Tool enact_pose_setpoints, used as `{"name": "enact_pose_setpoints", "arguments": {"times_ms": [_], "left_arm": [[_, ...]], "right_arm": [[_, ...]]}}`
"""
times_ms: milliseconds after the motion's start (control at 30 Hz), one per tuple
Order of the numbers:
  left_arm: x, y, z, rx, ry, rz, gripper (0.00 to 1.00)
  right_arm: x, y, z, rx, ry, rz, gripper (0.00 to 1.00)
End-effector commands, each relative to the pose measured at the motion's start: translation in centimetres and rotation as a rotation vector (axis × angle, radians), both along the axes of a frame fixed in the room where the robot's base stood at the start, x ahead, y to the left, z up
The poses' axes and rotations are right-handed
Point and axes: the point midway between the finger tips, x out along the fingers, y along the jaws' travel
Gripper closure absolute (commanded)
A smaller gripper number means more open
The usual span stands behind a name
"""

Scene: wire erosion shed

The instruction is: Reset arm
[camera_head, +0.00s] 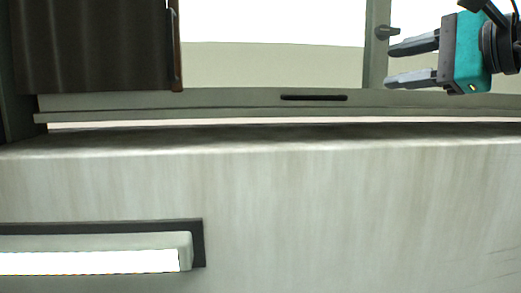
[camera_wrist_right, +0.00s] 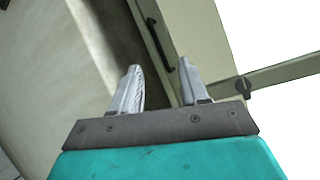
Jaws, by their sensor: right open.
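My right gripper (camera_head: 413,62) is at the upper right of the head view, with a teal body and two grey fingers pointing left. The fingers are apart with nothing between them. In the right wrist view the same gripper (camera_wrist_right: 160,85) shows its two fingers spread and empty over the teal body. It is in front of the window frame and touches nothing that I can see. My left gripper is in neither view.
A pale wall (camera_head: 300,210) with a ledge fills the lower head view. A bright lit panel (camera_head: 90,262) is at lower left. A window frame (camera_head: 230,103) with a dark slot handle (camera_head: 314,98) runs above the ledge. A dark curtain (camera_head: 90,45) hangs at upper left.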

Motion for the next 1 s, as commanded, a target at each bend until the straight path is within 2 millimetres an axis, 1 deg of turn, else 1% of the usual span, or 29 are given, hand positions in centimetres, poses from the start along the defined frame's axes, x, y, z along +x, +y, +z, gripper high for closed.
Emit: {"name": "enact_pose_setpoints", "arguments": {"times_ms": [33,100,167,200,267,300,367,433,567,600,667,700,767,867,967,1000], "left_arm": [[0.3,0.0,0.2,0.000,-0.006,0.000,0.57],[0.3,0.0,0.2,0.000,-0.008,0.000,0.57],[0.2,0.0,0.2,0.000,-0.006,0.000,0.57],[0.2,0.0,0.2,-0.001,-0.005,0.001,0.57],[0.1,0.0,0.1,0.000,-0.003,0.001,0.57],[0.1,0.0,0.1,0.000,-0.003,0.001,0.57],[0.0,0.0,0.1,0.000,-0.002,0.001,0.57],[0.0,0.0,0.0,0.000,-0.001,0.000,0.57],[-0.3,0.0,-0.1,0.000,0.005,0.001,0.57],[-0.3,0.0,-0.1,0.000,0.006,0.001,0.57],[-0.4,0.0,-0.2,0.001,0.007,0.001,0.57],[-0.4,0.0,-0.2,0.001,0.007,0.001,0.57],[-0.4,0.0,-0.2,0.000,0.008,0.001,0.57],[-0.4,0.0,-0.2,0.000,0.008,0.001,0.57],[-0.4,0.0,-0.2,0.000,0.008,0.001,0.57],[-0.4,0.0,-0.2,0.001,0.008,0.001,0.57]], "right_arm": [[0.6,2.0,-2.2,0.071,0.065,0.073,0.55],[0.9,4.7,-4.9,0.200,0.167,0.177,0.55],[1.0,6.9,-7.2,0.327,0.264,0.260,0.55],[1.0,8.2,-8.6,0.418,0.332,0.311,0.55],[0.8,9.8,-10.6,0.562,0.437,0.378,0.55],[0.7,10.8,-11.8,0.661,0.508,0.416,0.55],[0.5,11.9,-13.5,0.816,0.617,0.464,0.55],[0.3,12.7,-15.5,1.005,0.747,0.504,0.55],[0.4,13.3,-19.2,1.378,0.980,0.535,0.55],[0.5,13.1,-20.5,1.495,1.045,0.531,0.55],[0.7,12.9,-22.4,1.667,1.139,0.518,0.55],[0.9,12.5,-23.8,1.778,1.194,0.502,0.55],[1.0,12.0,-25.9,1.943,1.274,0.470,0.55],[1.1,11.0,-30.1,2.230,1.389,0.392,0.55],[0.6,9.7,-35.5,2.547,1.483,0.269,0.55],[0.2,9.2,-37.9,2.685,1.513,0.206,0.55]]}}
